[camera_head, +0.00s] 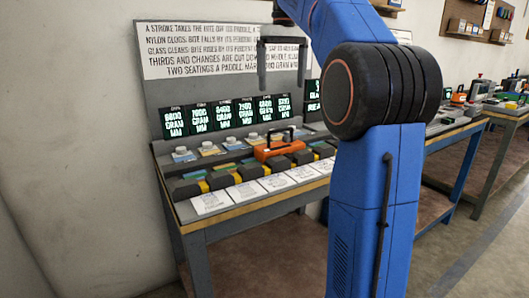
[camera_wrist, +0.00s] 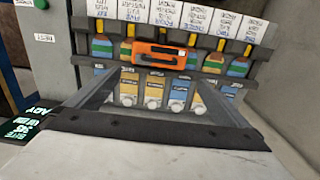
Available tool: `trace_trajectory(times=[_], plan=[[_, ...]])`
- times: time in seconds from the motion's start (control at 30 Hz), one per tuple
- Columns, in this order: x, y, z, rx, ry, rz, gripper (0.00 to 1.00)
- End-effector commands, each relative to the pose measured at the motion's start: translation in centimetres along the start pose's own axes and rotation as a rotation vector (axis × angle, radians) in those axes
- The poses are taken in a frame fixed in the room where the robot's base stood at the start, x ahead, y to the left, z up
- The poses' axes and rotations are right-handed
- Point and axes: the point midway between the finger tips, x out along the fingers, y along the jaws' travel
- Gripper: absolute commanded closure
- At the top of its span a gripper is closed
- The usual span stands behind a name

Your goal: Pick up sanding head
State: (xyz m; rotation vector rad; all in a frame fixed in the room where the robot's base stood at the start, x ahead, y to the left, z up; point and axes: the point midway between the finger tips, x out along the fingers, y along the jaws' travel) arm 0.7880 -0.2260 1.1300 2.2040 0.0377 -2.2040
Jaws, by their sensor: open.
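An orange block-like tool with a black handle, which looks like the sanding head (camera_head: 279,149), rests on the row of dark holders on the bench. In the wrist view, the orange tool (camera_wrist: 150,54) lies across the holders beyond my fingertips. My gripper (camera_head: 283,84) is open and empty, with its fingers pointing down. It hangs above and behind the tool, in front of the sign and screens. In the wrist view, my gripper (camera_wrist: 158,80) frames several coloured blocks with white knobs. The fingers are apart from the tool.
The grey bench (camera_head: 182,216) carries white cards (camera_head: 247,193) along its front edge. Several dark screens (camera_head: 222,115) stand behind the holders, under a large text sign (camera_head: 205,50). More benches stand at right. The air above the holders is clear.

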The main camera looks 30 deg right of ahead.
Motion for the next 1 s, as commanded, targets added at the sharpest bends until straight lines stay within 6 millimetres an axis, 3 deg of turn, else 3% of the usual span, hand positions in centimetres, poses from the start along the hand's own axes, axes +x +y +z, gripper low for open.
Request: trace_trajectory(times=[0.17,0.63,1.0], plan=[[2.0,0.0,0.1,0.0,-0.003,-0.001,0.0],[10.1,0.0,0.1,0.0,-0.003,-0.001,0.0],[12.8,0.0,-0.1,0.0,-0.002,-0.001,0.0]])
